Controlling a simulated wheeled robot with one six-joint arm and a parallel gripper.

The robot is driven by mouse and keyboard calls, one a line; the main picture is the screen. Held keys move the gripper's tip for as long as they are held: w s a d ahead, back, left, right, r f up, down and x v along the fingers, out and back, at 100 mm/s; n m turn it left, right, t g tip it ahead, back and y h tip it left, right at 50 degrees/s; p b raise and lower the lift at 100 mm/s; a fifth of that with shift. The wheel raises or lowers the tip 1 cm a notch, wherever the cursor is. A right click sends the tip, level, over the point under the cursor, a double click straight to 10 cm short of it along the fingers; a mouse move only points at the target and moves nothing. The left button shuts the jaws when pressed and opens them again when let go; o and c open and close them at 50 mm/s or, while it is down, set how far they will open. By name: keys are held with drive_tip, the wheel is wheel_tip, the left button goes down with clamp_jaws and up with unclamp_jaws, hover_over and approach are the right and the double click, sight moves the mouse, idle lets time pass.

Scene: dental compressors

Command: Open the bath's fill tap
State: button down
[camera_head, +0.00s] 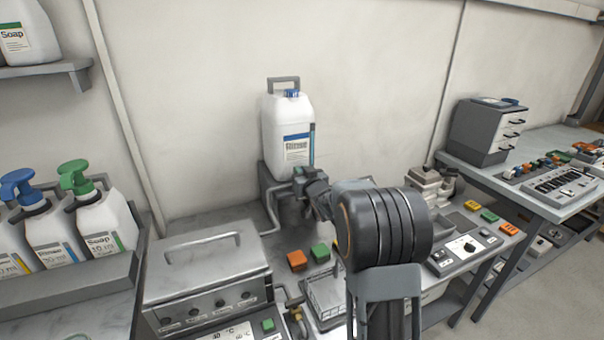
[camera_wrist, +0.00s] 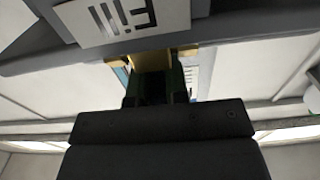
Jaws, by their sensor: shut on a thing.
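The bath is a grey metal box (camera_head: 205,270) with a handled lid at the lower left in the head view. A white rinse jug (camera_head: 288,135) stands on a grey stand against the wall, and a pipe (camera_head: 270,208) runs down beside the stand. My gripper (camera_head: 303,178) is at the front of this stand, just below the jug. In the wrist view my gripper (camera_wrist: 155,85) is shut on a brass-coloured part, apparently the fill tap (camera_wrist: 152,60). An upside-down "Fill" label (camera_wrist: 125,18) is right above it. My arm hides the tap in the head view.
An orange block (camera_head: 297,260) and a green block (camera_head: 320,252) lie on the bench below the gripper. A wire basket (camera_head: 327,296) stands in front of them. Soap bottles (camera_head: 105,222) are at the left. A control panel (camera_head: 466,246) is at the right.

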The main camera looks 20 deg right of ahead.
drive_tip(key=shift+r+n+y+p, duration=0.1)
drive_tip(key=shift+n+y+p, duration=0.3)
drive_tip(key=shift+y+p, duration=0.1)
drive_tip(key=n+y+p, duration=0.2)
drive_tip(key=y, duration=0.1)
drive_tip(key=shift+d+r+g, duration=0.1)
drive_tip(key=shift+g, duration=0.2)
drive_tip(key=n+g+y+p, duration=0.2)
drive_tip(key=n+y+p, duration=0.1)
drive_tip(key=y, duration=0.2)
drive_tip(key=shift+n+y+p, duration=0.3)
drive_tip(key=shift+n+y, duration=0.1)
drive_tip(key=n+g+y, duration=0.1)
drive_tip(key=g+y, duration=0.1)
drive_tip(key=n+g+y+p, duration=0.1)
drive_tip(key=n+y, duration=0.1)
drive_tip(key=shift+f+g+p, duration=0.2)
drive_tip(key=shift+g+p, duration=0.1)
drive_tip(key=shift+g, duration=0.1)
drive_tip(key=shift+n+g+y, duration=1.4)
drive_tip(key=shift+n+g, duration=0.4)
drive_tip(key=shift+g, duration=0.5)
drive_tip(key=shift+p, duration=0.3)
drive_tip(key=c, duration=1.1)
unclamp_jaws()
